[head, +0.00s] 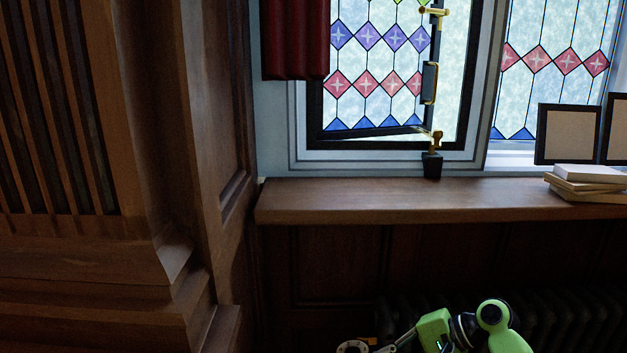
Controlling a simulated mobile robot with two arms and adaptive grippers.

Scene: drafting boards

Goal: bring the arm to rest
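A green and black arm of mine shows at the bottom edge of the head view, right of centre, in front of the dark panelling below the sill. A pale ring-shaped part with holes lies at its left end, cut off by the lower edge. No gripper fingers can be made out. No other arm of mine is visible. The arm is below the wooden sill (380,198) in the picture, with no visible contact with it.
A leaded casement window (380,65) stands ajar, with brass fittings and a small dark block below it. A red curtain (295,40) hangs left of it. Books (585,182) and a dark frame (568,134) occupy the sill's right end. A radiator (570,318) is behind my arm. Wood panelling fills the left.

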